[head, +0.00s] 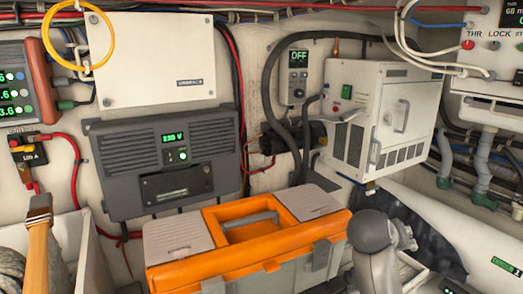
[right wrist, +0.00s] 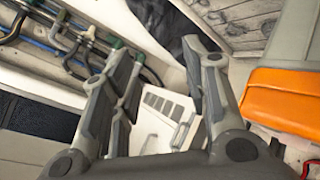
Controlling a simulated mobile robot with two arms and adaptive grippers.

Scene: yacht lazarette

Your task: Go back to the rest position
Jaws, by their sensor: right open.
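My right gripper (head: 392,238) is at the lower right of the head view, beside the right end of the orange and grey toolbox. In the right wrist view its two fingers (right wrist: 160,85) stand wide apart, with nothing between them. Behind the gap there is a white vented box. My left gripper does not show in the head view.
The toolbox (head: 240,262) stands at the front centre, close to my right gripper. A white vented cabinet (head: 372,118) is behind it, with hoses beside it. A dark grey 230 V unit (head: 110,160) hangs on the wall. A wooden handle (head: 37,250) stands at the left.

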